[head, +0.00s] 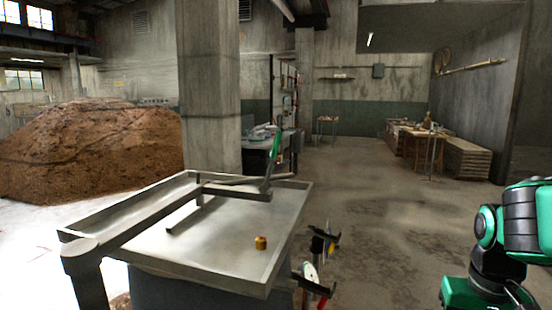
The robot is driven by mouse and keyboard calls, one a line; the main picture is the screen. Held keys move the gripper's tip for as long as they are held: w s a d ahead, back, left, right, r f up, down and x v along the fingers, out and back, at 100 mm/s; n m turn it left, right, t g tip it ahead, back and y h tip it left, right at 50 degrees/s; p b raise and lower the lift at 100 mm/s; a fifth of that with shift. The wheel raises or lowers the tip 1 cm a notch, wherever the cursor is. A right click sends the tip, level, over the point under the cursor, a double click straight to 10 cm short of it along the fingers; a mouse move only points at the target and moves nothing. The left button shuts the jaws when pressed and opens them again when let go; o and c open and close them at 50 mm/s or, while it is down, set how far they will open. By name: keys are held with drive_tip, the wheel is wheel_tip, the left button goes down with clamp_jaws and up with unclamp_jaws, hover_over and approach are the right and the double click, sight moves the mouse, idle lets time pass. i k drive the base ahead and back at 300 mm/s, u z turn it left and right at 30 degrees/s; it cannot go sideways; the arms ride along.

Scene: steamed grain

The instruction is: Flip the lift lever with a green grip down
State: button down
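The lift lever's green grip (276,143) is near the middle of the head view. It sits at the top of a grey lever shaft (267,178) that points up, leaning slightly right. The lever's foot meets a grey metal bar at the far side of a shallow metal tray table (230,255). A green and black arm, mine, shows at the right edge, well apart from the lever. My gripper is not in view, so its opening is hidden.
A small brass-coloured cylinder (261,243) stands on the tray. Small dark fittings with red and yellow parts (318,262) are at the tray's right side. A concrete pillar (210,90) and a brown grain heap (95,150) stand behind. Floor to the right is clear.

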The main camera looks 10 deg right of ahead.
sight(264, 187)
drive_tip(key=i, duration=0.9)
drive_tip(key=u, duration=0.1)
drive_tip(key=k, duration=1.35)
drive_tip(key=z, duration=0.35)
drive_tip(key=i, duration=1.65)
drive_tip(key=u, duration=0.55)
